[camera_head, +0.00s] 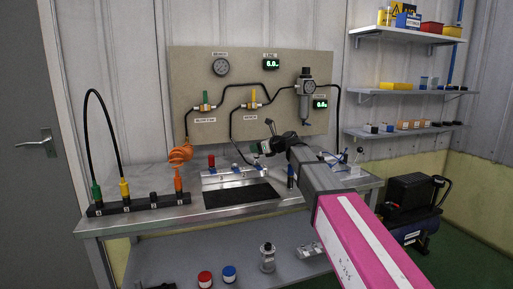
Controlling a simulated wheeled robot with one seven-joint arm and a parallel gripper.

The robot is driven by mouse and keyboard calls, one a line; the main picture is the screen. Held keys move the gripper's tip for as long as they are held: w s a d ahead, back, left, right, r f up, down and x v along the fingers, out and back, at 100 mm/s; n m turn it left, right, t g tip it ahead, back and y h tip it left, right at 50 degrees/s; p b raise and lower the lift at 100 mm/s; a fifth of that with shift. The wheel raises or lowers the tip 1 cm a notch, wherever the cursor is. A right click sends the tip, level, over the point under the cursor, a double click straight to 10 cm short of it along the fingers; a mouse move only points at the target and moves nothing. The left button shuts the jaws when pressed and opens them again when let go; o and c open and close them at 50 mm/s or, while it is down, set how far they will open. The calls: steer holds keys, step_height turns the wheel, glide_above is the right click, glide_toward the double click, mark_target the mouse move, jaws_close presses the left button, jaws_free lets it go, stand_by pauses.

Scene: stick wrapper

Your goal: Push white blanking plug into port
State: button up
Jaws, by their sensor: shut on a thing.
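My gripper (258,148) is at the end of my arm, above the back of the metal bench, pointing left. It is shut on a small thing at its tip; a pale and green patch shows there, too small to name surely. I cannot make out a white blanking plug apart from it. A pale metal block (228,180) with small blue fittings lies on the bench below and left of my gripper. Which opening is the port cannot be told at this size. My gripper appears apart from the block.
A black mat (240,196) lies in front of the block. A black manifold (138,204) with hoses and colored fittings stands at left. A coiled orange hose (180,154) rises beside it. A panel (250,75) with gauge, valves and regulator hangs behind. A compressor (410,200) stands at right.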

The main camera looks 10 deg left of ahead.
steer(key=shift+f, duration=0.9)
steer(key=o, duration=1)
steer(key=v, duration=0.7)
steer(key=shift+d, duration=0.25)
